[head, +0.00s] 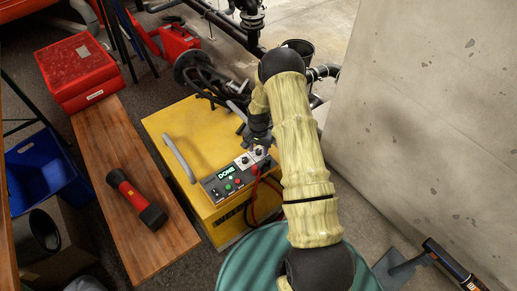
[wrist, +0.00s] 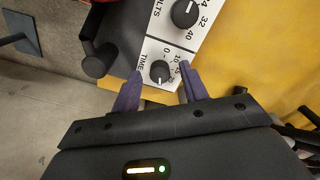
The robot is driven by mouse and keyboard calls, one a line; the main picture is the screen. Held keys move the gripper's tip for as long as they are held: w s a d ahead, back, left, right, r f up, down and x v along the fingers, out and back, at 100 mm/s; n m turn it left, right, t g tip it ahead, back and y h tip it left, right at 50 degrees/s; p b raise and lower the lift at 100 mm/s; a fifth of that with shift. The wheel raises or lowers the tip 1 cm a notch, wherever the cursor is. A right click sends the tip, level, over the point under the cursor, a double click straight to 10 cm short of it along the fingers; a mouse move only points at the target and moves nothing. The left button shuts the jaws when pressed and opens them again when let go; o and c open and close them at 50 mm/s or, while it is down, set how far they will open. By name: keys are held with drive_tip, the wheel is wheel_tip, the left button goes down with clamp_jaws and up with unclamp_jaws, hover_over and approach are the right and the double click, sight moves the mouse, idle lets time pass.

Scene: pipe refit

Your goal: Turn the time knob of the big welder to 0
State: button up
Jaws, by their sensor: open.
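The big welder (head: 190,135) is a yellow box with a grey handle on top and a black panel whose green display (head: 226,172) reads DONE. The time knob (wrist: 160,72) is small, round and black on a white plate marked TIME in the wrist view. Its exact setting is too small to read surely. In the head view my gripper (head: 258,138) is over the panel's right end.
Red and black cables (head: 254,190) hang by the panel. A wooden bench (head: 125,165) with a red-black flashlight (head: 136,197) stands left. A green drum (head: 265,265) is in front, a concrete wall (head: 430,110) to the right, and dark pipes (head: 235,30) behind.

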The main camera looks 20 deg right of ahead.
drive_tip(key=shift+c, duration=0.4)
clamp_jaws()
